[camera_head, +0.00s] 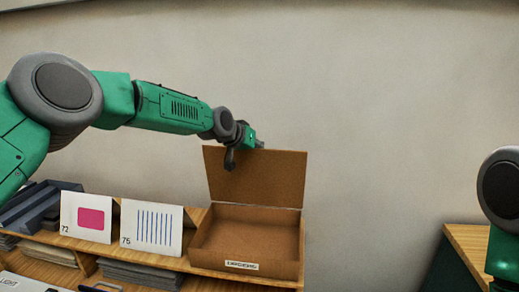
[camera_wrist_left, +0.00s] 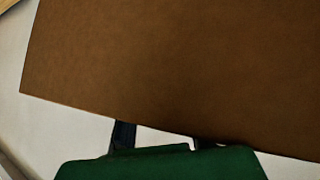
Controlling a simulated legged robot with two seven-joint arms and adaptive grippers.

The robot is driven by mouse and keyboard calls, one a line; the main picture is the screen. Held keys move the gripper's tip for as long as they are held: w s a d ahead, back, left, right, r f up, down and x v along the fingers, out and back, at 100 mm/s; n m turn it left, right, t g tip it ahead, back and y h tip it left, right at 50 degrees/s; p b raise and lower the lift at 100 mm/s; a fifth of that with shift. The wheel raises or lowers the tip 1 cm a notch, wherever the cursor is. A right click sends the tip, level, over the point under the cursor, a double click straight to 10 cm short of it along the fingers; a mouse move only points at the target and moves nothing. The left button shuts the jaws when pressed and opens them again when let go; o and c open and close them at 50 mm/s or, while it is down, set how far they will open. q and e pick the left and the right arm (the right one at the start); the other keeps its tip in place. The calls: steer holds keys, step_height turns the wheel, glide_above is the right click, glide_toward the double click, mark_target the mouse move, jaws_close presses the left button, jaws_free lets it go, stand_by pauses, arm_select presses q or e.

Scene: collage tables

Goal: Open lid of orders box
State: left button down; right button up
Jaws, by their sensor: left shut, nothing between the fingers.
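The brown orders box (camera_head: 243,239) stands on the wooden shelf, with an "ORDERS" label on its front. Its lid (camera_head: 262,178) stands up, roughly upright and leaning slightly back, and the inside looks empty. My left gripper (camera_head: 231,160) is shut and empty at the upper left part of the lid, in front of its top edge. I cannot tell whether it touches the lid. In the left wrist view the lid (camera_wrist_left: 180,65) fills most of the picture and hides the fingertips. My right gripper is not in view.
White cards marked 72 (camera_head: 88,236) and 75 (camera_head: 143,242) stand left of the box. Dark grey folders (camera_head: 38,207) lie further left. Paper stacks lie on the shelf (camera_head: 200,272) below. Another wooden-topped table (camera_head: 470,243) is at the right, past a gap.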

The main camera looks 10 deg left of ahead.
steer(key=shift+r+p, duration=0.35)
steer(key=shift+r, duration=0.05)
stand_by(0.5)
